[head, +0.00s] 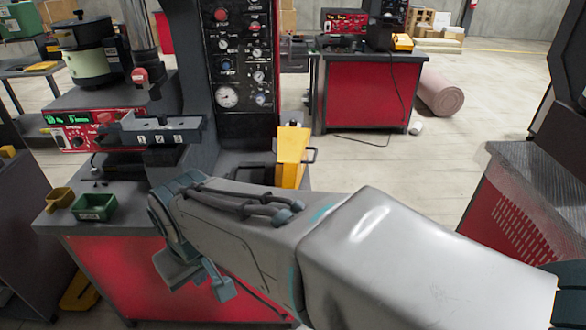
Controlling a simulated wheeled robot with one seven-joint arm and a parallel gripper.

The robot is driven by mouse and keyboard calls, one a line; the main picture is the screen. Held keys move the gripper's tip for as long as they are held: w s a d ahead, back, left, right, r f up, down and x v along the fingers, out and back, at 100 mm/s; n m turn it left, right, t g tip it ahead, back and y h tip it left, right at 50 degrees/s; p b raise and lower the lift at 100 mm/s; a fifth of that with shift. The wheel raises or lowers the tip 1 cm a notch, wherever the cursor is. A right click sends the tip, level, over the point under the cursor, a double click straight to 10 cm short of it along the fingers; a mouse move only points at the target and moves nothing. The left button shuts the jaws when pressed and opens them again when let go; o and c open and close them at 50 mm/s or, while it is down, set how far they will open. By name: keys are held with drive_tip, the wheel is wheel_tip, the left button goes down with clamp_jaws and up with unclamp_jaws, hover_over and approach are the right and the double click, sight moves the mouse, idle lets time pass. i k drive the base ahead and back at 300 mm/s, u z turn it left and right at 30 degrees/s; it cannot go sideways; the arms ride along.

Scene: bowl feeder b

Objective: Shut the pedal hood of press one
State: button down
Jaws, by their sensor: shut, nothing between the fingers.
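A yellow piece (80,292) lies low at the left of the red press cabinet (165,280), near the floor. It may be a pedal hood, but it is partly hidden and I cannot tell whether it is open. A yellow upright box with a dark handle (292,158) stands at the right end of the bench. I cannot tell which belongs to press one. My gripper (200,278) is at the end of my arm, in front of the red cabinet and right of the low yellow piece, apart from it. It is shut and empty; my arm hides part of the cabinet.
On the bench are a green bin (95,207), a yellow bin (59,198) and a grey block marked 1, 2, 3 (162,128). A dark gauge panel (240,70) rises behind. A metal-topped cabinet (535,190) stands at right. Floor between the benches is mostly clear.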

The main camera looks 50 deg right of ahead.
sight(293, 148)
drive_tip(key=k, duration=1.2)
drive_tip(key=z, duration=1.8)
drive_tip(key=k, duration=0.55)
drive_tip(key=u, duration=0.3)
drive_tip(key=i, duration=0.9)
